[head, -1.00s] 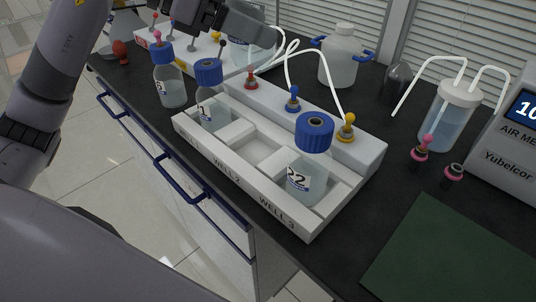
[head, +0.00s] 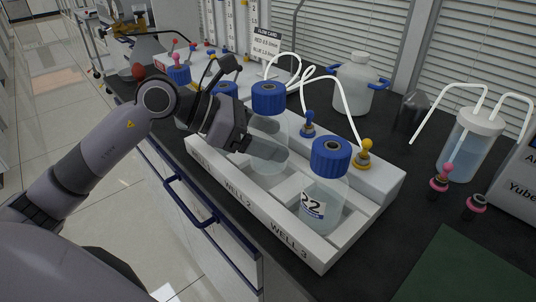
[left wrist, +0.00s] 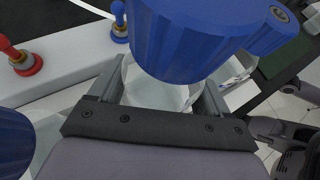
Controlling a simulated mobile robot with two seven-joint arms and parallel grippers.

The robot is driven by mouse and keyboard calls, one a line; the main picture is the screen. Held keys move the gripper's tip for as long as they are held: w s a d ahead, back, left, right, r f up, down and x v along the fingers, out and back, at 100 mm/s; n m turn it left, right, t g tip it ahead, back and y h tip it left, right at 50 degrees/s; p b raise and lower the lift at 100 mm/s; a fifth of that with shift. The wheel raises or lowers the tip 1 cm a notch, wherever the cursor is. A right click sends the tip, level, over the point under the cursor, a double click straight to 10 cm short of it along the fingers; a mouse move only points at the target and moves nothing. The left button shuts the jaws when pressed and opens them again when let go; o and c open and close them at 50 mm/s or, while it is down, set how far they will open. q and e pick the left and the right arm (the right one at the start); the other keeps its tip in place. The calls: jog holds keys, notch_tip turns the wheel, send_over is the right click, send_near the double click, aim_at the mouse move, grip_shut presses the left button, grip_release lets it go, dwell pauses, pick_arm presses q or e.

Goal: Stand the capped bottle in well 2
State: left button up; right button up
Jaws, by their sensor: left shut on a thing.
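My left gripper (head: 262,150) is shut around the clear body of a blue-capped bottle (head: 268,98). The bottle looks upright over the middle of the white rack (head: 262,212), at WELL 2. Its cap stands higher than the line of the neighbouring caps, so it seems raised; whether its base has entered the well I cannot tell. In the left wrist view its blue cap (left wrist: 195,40) fills the top, with the clear body between the fingers (left wrist: 160,92). The well 2 opening is largely hidden by the bottle and gripper. My right gripper is out of view.
A blue-capped bottle labelled 22 (head: 325,200) stands in well 3. Another blue-capped bottle (head: 226,89) is at well 1, partly behind my gripper. Blue (head: 308,122) and yellow (head: 365,150) plugs with white tubes line the rack's back. A pink-plugged bottle (head: 178,75) stands further left.

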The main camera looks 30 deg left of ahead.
pick_arm(q)
jog(key=shift+f, duration=1.85)
jog(key=shift+f+b, duration=0.2)
jog(key=shift+b, duration=0.15)
jog(key=o, duration=1.2)
